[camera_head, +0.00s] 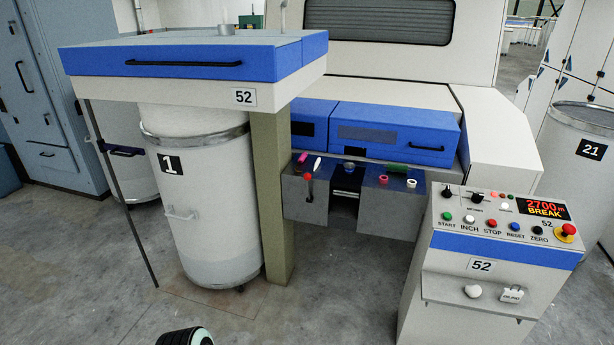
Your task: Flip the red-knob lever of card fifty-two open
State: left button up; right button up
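The machine marked 52 (243,97) fills the middle of the view. On the grey front panel (295,208) below its blue covers is a small lever with a red knob (307,176). A thin dark part runs down from the knob across the panel face. The lever is too small to tell its exact setting. No fingertips of either gripper show. A dark rounded piece with a pale green band, which seems to be part of my arm, shows at the bottom edge, well short of the lever.
A white can marked 1 (205,200) and a beige post (270,190) stand left of the panel. A control stand (480,290) with buttons and a lit "2700 m BREAK" display (545,209) stands at right front. Bare floor (345,290) lies before the panel.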

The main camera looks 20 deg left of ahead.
aim_at(307, 177)
jog(key=i+u, duration=0.15)
jog(key=i, duration=1.95)
